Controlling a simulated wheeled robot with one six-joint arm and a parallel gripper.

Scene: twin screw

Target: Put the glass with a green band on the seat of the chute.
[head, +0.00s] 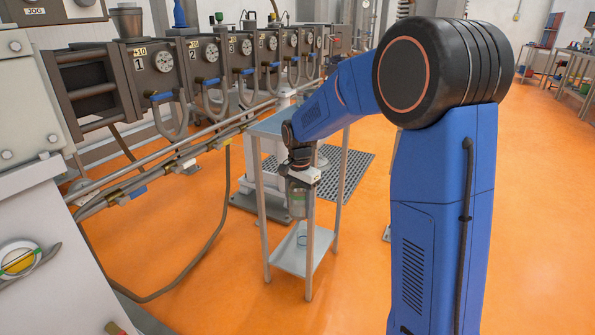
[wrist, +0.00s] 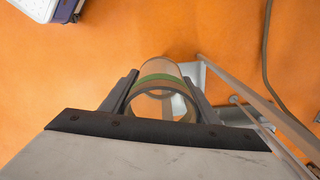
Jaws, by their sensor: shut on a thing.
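The glass with a green band (wrist: 160,80) is a clear cylinder held between the two dark fingers of my gripper (wrist: 161,88) in the wrist view. I look into its round open end, and the green band runs around its wall. In the head view my gripper (head: 299,183) points down beside the small grey table, and the glass (head: 297,203) hangs below it, above the floor or the lower shelf. I cannot make out the chute's seat for sure in either view.
The small table (head: 275,124) has thin legs and a lower shelf (head: 290,262) with a small ring-like thing on it. A row of numbered machine units (head: 160,62) with pipes runs along the left. Orange floor (head: 200,290) is open in front.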

